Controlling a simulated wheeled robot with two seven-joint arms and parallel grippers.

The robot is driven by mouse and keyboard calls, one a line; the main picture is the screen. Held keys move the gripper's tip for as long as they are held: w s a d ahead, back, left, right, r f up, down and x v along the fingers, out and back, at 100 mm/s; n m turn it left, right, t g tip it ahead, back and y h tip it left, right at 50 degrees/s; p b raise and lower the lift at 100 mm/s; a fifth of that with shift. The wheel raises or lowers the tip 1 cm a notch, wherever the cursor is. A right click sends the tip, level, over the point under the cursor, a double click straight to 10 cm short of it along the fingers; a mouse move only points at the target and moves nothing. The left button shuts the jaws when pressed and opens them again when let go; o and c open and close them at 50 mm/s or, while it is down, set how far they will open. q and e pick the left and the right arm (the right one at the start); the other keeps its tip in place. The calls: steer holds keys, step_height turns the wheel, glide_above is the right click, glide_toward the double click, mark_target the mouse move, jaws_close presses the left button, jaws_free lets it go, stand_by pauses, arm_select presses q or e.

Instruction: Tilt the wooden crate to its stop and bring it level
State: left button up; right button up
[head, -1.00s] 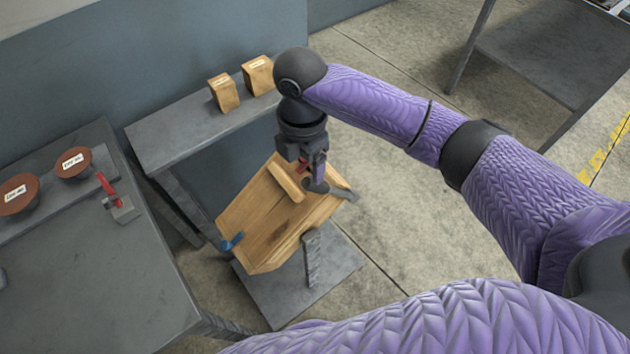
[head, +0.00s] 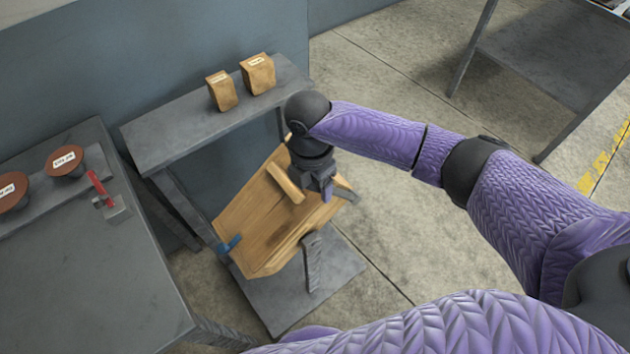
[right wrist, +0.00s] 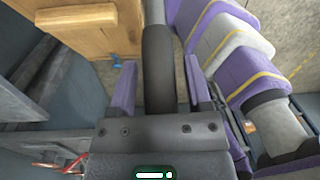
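The wooden crate (head: 262,222) is tilted on a low grey stand (head: 335,288); a wooden strip (head: 284,184) crosses its upper face. Its wood also shows at the upper left of the right wrist view (right wrist: 88,30). My right gripper (head: 326,191) is at the crate's upper right edge, pointing down. In the right wrist view its purple fingers (right wrist: 160,92) stand apart, with a dark rounded bar (right wrist: 158,50) between them. Slim gaps seem to show beside the bar, so no firm grip is visible. My left gripper is out of view.
A blue clip (head: 230,243) and a grey upright bracket (head: 312,262) are at the crate's lower side. Behind stands a grey shelf (head: 180,130) with two brown packages. Floor right of the stand is clear.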

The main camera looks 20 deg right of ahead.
jaws_close()
stand_by(1.2)
